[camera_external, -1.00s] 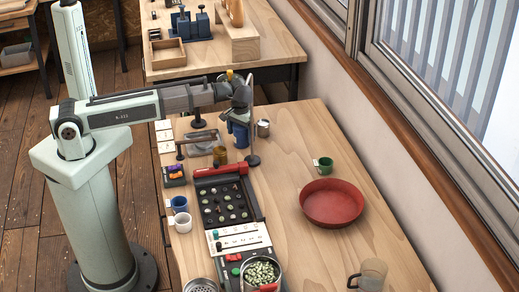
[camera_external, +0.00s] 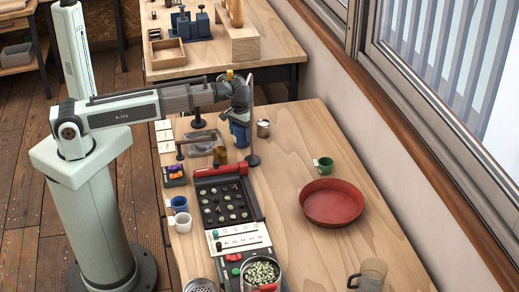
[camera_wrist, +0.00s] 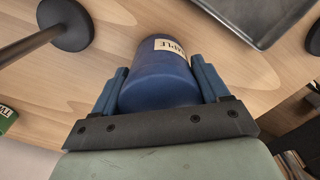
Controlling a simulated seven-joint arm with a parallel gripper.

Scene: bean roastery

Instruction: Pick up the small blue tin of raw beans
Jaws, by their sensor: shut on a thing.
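The small blue tin (camera_wrist: 158,82) sits between the two fingers of my gripper (camera_wrist: 162,95) in the wrist view. It has a pale label with dark letters, partly cut off from sight. My gripper is shut on the tin, one finger on each side. In the external view the blue tin (camera_external: 240,134) hangs below my gripper (camera_external: 240,114) near the back of the table. Whether its bottom touches the table is hard to tell.
A dark stand with a round base (camera_external: 252,160) is close beside the tin, and it also shows in the wrist view (camera_wrist: 66,25). A metal cup (camera_external: 263,128) stands to the right. The red bowl (camera_external: 331,203) stands farther right.

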